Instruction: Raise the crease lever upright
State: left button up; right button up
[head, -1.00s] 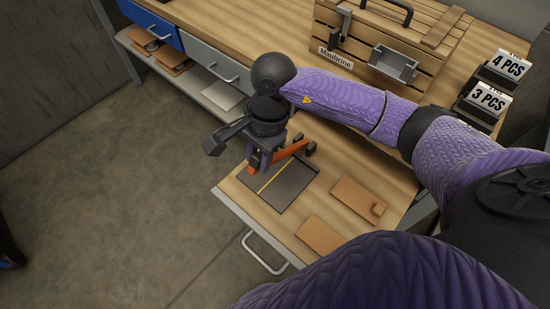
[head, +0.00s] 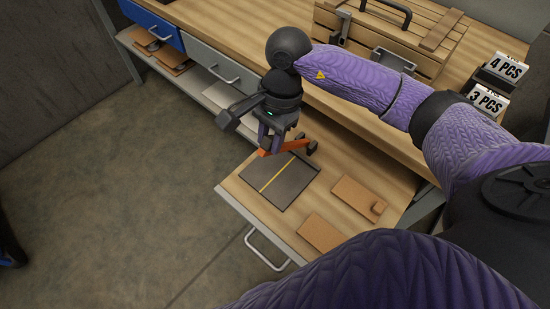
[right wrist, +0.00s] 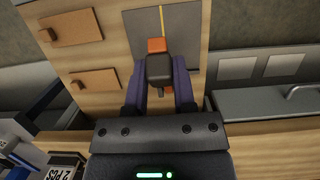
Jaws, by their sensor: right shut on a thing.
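The crease lever is an orange bar (head: 288,147) with dark ends, at the back edge of a dark grey plate (head: 283,185) with a yellow line. My right gripper (head: 266,149) is at the lever's left end in the head view. In the right wrist view its purple fingers (right wrist: 160,92) are closed on either side of the lever's black grip (right wrist: 160,68), with orange (right wrist: 157,45) showing beyond it. The bar looks tilted, with part of it hidden by the gripper. My left gripper is not in view.
The plate lies on a pulled-out wooden board (head: 330,235) with two tan pieces, one nearer (head: 322,233) and one farther (head: 358,193). Behind are the workbench (head: 235,40) and a slatted wooden crate (head: 400,28). Number signs (head: 487,99) stand at right. Open floor lies left.

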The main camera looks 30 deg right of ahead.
jog(key=shift+w+d+r, duration=0.1)
jog(key=shift+d+r, duration=0.25)
jog(key=shift+w+d+r, duration=0.25)
jog(key=shift+d+r, duration=0.15)
jog(key=shift+d, duration=0.2)
jog(key=shift+w+d+r, duration=0.2)
jog(key=shift+d+r, duration=0.1)
jog(key=shift+d, duration=0.2)
